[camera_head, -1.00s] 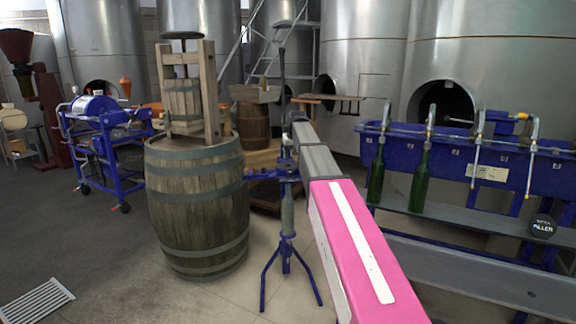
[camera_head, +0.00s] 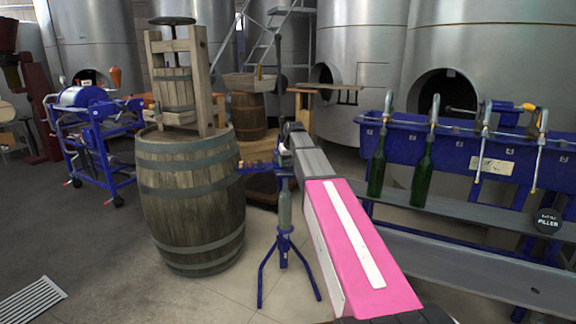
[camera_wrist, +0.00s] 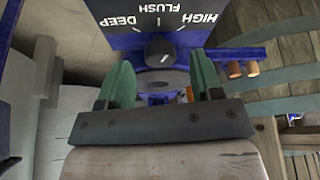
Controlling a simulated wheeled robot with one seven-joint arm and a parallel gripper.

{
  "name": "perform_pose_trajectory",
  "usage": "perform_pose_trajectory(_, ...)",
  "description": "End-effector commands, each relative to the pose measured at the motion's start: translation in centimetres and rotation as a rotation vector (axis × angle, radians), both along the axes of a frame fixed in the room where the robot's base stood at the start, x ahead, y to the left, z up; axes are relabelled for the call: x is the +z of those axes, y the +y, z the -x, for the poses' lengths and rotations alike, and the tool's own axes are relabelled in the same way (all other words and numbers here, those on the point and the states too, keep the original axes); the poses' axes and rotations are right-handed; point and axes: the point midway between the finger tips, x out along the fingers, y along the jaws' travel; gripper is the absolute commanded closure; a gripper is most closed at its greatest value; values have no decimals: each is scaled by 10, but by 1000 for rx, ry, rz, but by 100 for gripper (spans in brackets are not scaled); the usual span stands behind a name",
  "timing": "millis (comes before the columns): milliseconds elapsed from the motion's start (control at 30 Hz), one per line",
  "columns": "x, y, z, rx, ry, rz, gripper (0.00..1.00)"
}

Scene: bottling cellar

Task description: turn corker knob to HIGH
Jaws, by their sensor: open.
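The corker (camera_head: 285,210) is a blue stand on splayed legs beside the barrel; my arm hides part of its head. In the wrist view its dark panel (camera_wrist: 120,40) carries upside-down white words: DEEP at left, FLUSH at the top middle, HIGH at right. The round dark knob (camera_wrist: 158,50) sits below the words, with a small pale mark near its lower edge; I cannot tell for sure which word it points to. My gripper (camera_wrist: 161,78) is open, its two green fingers apart on either side below the knob, holding nothing. Whether they touch the panel is unclear.
A wooden barrel (camera_head: 190,205) with a small press on top stands close left of the corker. The blue bottle filler (camera_head: 455,155) with green bottles (camera_head: 422,175) is at right. A blue wheeled machine (camera_head: 95,140) stands at far left. Open floor lies in front.

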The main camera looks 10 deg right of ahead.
Motion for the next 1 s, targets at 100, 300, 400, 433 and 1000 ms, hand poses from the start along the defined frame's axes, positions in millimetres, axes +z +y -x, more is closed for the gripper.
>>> perform_pose_trajectory(100, -10, 1, -5, 0, 0, 0, 40)
perform_pose_trajectory(300, -15, 1, -6, 0, 0, 0, 40)
perform_pose_trajectory(400, -15, 1, -6, 0, 0, 0, 40)
perform_pose_trajectory(433, -15, 1, -6, 0, 0, 0, 40)
perform_pose_trajectory(1000, -15, 2, -6, -107, 1, 1, 89)
